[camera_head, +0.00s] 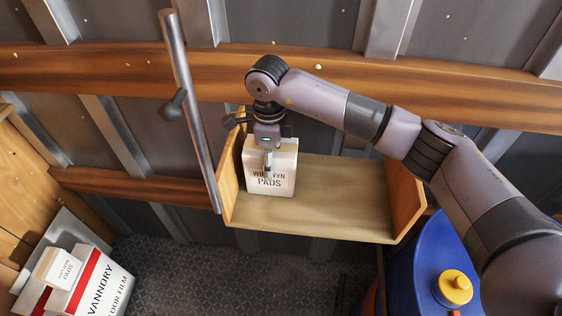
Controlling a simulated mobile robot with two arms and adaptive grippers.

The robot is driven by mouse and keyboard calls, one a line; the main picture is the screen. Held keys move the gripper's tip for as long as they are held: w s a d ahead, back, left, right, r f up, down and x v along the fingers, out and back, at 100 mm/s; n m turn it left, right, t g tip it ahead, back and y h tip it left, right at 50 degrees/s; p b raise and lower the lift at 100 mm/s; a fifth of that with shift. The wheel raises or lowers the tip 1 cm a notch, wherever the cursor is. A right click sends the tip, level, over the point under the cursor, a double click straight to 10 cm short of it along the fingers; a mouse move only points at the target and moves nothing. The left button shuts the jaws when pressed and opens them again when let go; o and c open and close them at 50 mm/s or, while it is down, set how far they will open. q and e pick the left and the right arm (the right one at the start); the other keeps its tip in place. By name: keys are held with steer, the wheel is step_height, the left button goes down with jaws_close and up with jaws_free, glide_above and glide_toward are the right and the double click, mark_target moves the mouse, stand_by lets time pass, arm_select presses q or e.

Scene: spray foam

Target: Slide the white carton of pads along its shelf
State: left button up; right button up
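The white carton of pads (283,182) stands upright at the left end of a wooden shelf (345,205), close to its left end wall. Its front reads "PADS". My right arm reaches in from the right, and my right gripper (268,164) points down at the carton. A grey finger shows in front of the carton's upper front face and covers part of the lettering. Whether it touches the carton, and where the other finger is, I cannot tell. My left gripper is not in view.
The shelf is bare from the carton to its right end wall (406,200). A grey metal pole (190,105) leans just left of the shelf. A blue drum (432,265) with a yellow cap stands lower right. White boxes (100,285) sit lower left, one small carton on top.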

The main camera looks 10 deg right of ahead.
steer(key=shift+w+a, duration=0.2)
steer(key=shift+a, duration=0.55)
steer(key=o, duration=1.5)
step_height(320, 180, up, 12)
